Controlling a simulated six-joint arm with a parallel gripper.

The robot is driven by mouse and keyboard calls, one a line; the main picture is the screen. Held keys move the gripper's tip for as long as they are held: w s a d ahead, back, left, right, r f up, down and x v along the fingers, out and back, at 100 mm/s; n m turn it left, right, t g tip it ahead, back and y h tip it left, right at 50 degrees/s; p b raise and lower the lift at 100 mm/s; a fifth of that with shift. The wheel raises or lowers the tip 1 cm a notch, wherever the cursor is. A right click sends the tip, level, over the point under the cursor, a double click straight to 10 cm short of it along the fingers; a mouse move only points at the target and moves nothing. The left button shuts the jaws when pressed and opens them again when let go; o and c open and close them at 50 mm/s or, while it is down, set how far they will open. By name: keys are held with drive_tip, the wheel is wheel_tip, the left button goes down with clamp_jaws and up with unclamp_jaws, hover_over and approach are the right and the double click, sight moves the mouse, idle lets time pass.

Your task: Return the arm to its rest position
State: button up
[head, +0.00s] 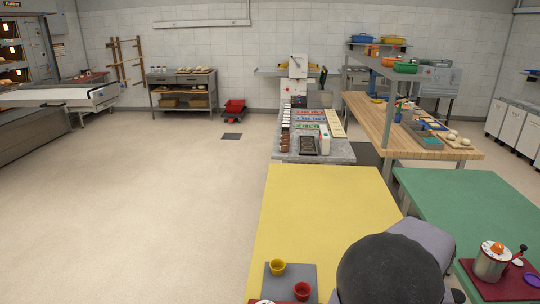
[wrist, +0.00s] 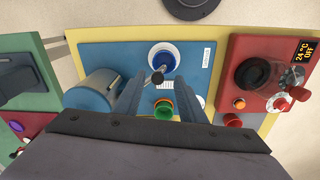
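My gripper (wrist: 160,82) shows in the wrist view with its two grey-blue fingers apart, and nothing is clamped between them. It points down over a blue board (wrist: 105,50) on the yellow table. A white cup with a blue inside (wrist: 163,52) is just beyond the fingertips. In the head view my arm fills the bottom right, and the gripper itself is hidden there.
A steel cylinder (wrist: 92,92) lies left of the fingers. A green and orange cup (wrist: 163,110) is near the gripper body. A red device (wrist: 240,55) with a display stands right. The yellow table (head: 310,205) is bare farther out; the green table (head: 470,205) bears a pot (head: 490,263).

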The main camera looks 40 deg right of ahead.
drive_tip(key=w+a+m+y+p, duration=0.1)
drive_tip(key=w+a+p, duration=0.1)
drive_tip(key=w+a, duration=0.4)
drive_tip(key=w+a+m+p, duration=0.1)
drive_tip(key=w+a+p, duration=0.2)
drive_tip(key=a, duration=0.5)
drive_tip(key=w+a+r+n+p, duration=0.3)
drive_tip(key=a+r+n, duration=0.1)
drive_tip(key=a, duration=0.4)
drive_tip(key=w+a+r+n+p, duration=0.4)
drive_tip(key=a, duration=0.3)
drive_tip(key=w+a+r+n+p, duration=0.3)
drive_tip(key=a+r+n+p, duration=0.1)
drive_tip(key=a, duration=0.4)
drive_tip(key=shift+w+a+r+n, duration=0.2)
drive_tip(key=shift+a+n, duration=0.1)
drive_tip(key=shift+n, duration=0.1)
